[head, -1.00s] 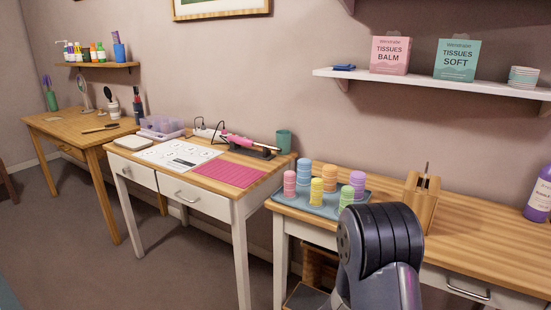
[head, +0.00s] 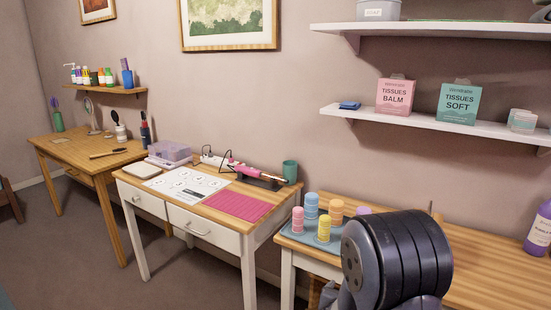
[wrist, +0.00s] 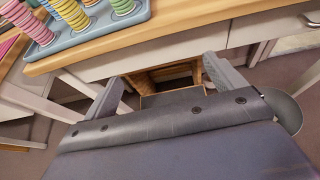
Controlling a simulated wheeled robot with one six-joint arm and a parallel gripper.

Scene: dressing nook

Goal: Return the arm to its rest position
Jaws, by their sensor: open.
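My gripper (wrist: 167,88) shows in the wrist view with its two fingers spread apart and nothing between them. It is in front of the right-hand table (wrist: 180,40), over the gap below its front edge. In the head view my dark arm joint (head: 400,258) covers part of that table, and the gripper itself is hidden from that view.
A blue tray (head: 291,233) with several coloured ribbed rolls stands on the right-hand table, near the arm. The middle table holds a pink mat (head: 238,206), a pink hot tool (head: 250,171) and a teal cup (head: 290,171). Shelves (head: 430,127) hang above. Floor at the left is open.

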